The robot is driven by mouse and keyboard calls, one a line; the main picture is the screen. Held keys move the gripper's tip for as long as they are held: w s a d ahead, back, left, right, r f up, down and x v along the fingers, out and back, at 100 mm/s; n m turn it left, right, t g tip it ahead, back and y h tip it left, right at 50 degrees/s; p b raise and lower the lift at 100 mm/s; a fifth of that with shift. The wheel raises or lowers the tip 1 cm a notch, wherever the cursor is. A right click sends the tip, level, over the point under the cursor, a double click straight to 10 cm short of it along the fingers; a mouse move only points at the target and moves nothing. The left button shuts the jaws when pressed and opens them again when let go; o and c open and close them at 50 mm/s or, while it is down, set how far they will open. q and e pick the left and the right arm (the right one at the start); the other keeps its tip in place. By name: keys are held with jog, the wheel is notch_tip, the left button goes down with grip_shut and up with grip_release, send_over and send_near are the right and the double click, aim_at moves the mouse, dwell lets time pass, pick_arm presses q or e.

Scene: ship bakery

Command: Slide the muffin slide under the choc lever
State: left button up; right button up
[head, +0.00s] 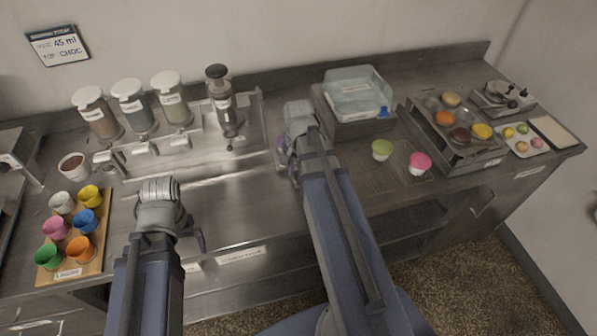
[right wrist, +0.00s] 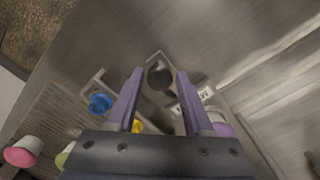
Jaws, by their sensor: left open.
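Three white-lidded dispensers stand at the back left, with small metal levers in front. The leftmost dispenser (head: 97,114) holds brown contents. Its lever (head: 107,157) is probably the choc lever, but its label is too small to read. I cannot surely identify the muffin slide. A dark round knob on a pale, square-cornered piece (right wrist: 160,75) shows beyond and between my right fingertips in the right wrist view. My right gripper (right wrist: 160,84) is open, with gaps beside that knob. My left gripper (head: 160,190) is open over the counter; its fingers are mostly hidden.
A wooden board (head: 97,262) with coloured cups stands left, near a brown-filled cup (head: 74,167). A grinder-like device (head: 222,103) stands behind. Green (head: 382,150) and pink (head: 420,163) cups stand right. Middle counter is clear.

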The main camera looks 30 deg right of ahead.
grip_shut()
dwell(1.1)
